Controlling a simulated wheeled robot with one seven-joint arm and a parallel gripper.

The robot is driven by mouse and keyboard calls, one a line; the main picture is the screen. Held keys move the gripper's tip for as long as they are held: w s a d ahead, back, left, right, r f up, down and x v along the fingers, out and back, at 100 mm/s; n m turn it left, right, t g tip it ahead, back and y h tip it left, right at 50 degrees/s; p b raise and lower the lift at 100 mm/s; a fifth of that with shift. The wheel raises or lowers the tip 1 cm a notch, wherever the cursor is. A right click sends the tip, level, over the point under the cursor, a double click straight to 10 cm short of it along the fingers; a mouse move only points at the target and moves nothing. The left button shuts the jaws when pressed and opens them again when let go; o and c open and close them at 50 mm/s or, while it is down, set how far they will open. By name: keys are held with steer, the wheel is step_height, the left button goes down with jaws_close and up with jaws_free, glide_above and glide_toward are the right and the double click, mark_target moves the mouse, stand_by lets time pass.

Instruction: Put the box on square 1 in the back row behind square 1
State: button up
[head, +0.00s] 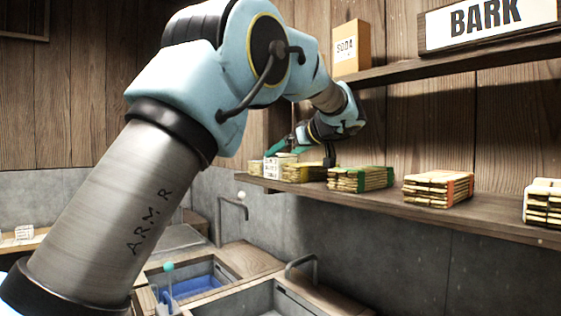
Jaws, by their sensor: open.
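My gripper (301,154) is at the far left part of the lower shelf (400,204), low over the items there. Its jaws are open, with a teal finger at the left and a dark finger at the right. A small white box (277,166) with dark writing stands just below the teal finger. Whether the gripper touches it I cannot tell. A yellowish slatted stack (304,173) lies just right of it, below the jaws. Numbered squares are not visible, so I cannot tell which item stands on square 1.
More slatted stacks line the lower shelf: green-edged (360,179), orange-edged (438,189) and white-topped (543,203). Above, an upper shelf (460,60) holds a SODA box (350,47) and a BARK sign (487,22). Sinks (268,299) with taps (233,206) lie below.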

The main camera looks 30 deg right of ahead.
steer(key=shift+x, duration=1.25)
steer(key=c, duration=1.4)
